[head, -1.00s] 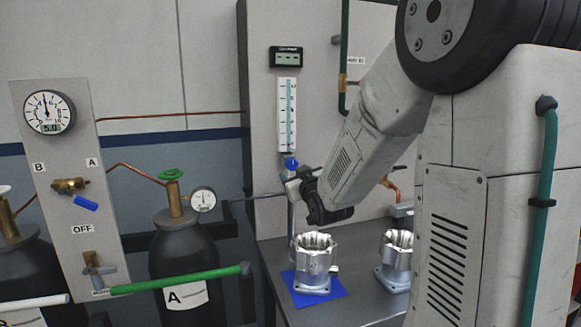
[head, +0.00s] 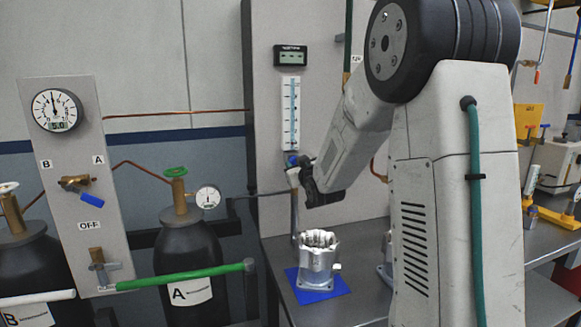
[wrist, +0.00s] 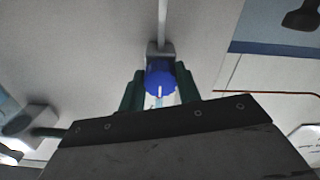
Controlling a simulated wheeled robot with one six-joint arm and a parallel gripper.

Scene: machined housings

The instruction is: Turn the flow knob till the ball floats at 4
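The blue flow knob (head: 292,160) sits at the foot of the flow tube (head: 291,112), a white strip with a blue scale on the grey panel. The ball is too small to make out. My gripper (head: 301,174) is at the knob, just right of and below it in the head view. In the wrist view the knob (wrist: 160,78) lies between the two dark green fingers, one on each side, with its white mark pointing down in the picture. Whether the fingers press on it or stand slightly clear cannot be told.
A small digital display (head: 290,56) is above the tube. A machined housing (head: 318,258) stands on a blue mat (head: 318,291) below my gripper. Gas cylinder A (head: 187,250) and a gauge panel (head: 72,145) are to the left. Yellow equipment (head: 560,217) is at the right.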

